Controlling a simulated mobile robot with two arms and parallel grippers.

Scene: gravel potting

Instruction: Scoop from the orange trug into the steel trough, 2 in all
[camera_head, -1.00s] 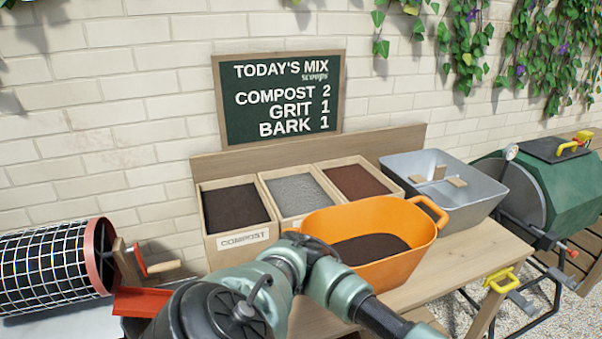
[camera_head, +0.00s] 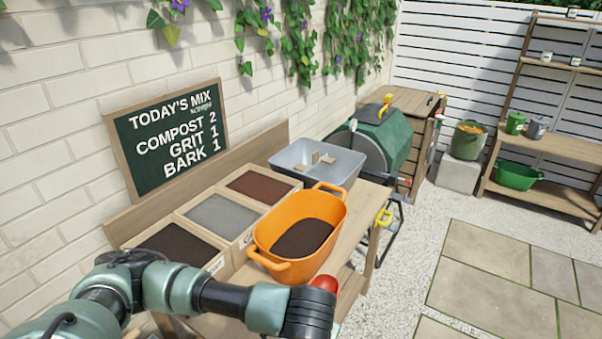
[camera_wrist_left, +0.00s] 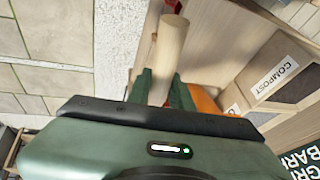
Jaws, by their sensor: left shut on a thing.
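The orange trug (camera_head: 263,236) stands on the wooden bench with dark compost inside. The steel trough (camera_head: 345,175) is a grey basin beyond it, holding small pale wooden blocks. My left arm crosses the front of the head view, with its wrist in front of the trug's near end. In the left wrist view my left gripper (camera_wrist_left: 160,88) is shut on a pale wooden handle (camera_wrist_left: 172,45). A red part (camera_head: 324,283), apparently of that held tool, shows beside my wrist in the head view. The tool's contents are hidden. My right gripper is out of view.
Bins of dark compost, grey grit and reddish bark (camera_head: 252,186) line the bench's back. A chalkboard (camera_head: 170,130) lists compost 2, grit 1, bark 1. A green drum (camera_head: 385,140) stands beyond the trough. Gravel and paving lie right of the bench.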

